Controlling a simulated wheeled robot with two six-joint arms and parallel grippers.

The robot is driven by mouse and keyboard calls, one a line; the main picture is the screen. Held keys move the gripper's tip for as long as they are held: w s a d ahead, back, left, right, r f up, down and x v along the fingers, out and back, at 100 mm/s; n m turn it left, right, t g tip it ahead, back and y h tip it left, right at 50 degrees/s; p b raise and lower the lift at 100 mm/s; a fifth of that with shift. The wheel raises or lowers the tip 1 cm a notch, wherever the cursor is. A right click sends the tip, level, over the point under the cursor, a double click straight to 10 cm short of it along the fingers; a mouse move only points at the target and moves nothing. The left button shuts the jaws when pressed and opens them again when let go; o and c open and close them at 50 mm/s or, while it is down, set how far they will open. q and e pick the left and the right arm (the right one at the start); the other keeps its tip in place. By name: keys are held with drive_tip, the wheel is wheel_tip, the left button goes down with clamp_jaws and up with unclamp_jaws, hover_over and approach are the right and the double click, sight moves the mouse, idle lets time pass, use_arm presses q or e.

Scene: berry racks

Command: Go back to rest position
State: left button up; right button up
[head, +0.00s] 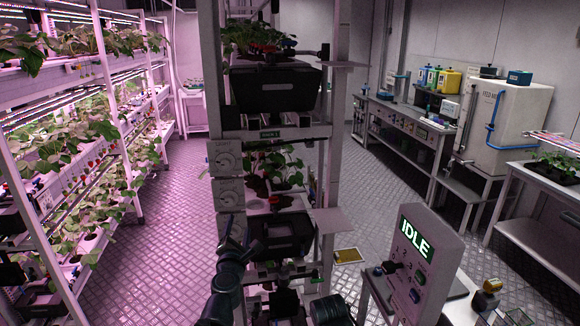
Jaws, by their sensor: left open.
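My left gripper (243,236) is open, with its dark fingers pointing up and away from me. It shows in front of the left side of the central rack (272,133), and nothing is seen between its fingers. A dark lower tray (283,234) with leafy plants (272,168) and a few red berries stands on the rack just right of the gripper. I cannot tell whether the gripper touches the rack. Part of my right arm shows at the bottom edge, but its gripper is not in view.
Pink-lit berry racks (110,85) line the left side. A control panel (425,255) reading "IDLE" stands at the lower right. A bench (405,122) and white tank (500,115) stand at the back right. The metal floor (165,265) is clear left of the central rack.

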use_arm(q)
drive_tip(key=s+d+f+m+g+h, duration=0.4)
drive_tip(key=d+f+m+g+h, duration=0.55)
drive_tip(key=m, duration=0.95)
drive_tip(key=s+a+f+m+g+y, duration=0.35)
drive_tip(key=s+f+m, duration=0.2)
drive_tip(key=s, duration=0.25)
drive_tip(key=s+a+f+m+g+y, duration=0.2)
drive_tip(key=s+f+m+g+y, duration=0.2)
drive_tip(key=s+f, duration=0.35)
drive_tip(key=s+d+m, duration=0.1)
drive_tip(key=s+d, duration=0.2)
drive_tip(key=d, duration=0.2)
drive_tip(key=s+d+m+g+y, duration=0.1)
drive_tip(key=s+d+m, duration=0.1)
drive_tip(key=d, duration=0.4)
drive_tip(key=shift+s+r, duration=0.3)
drive_tip(key=shift+s, duration=0.4)
drive_tip(key=shift+c, duration=0.2)
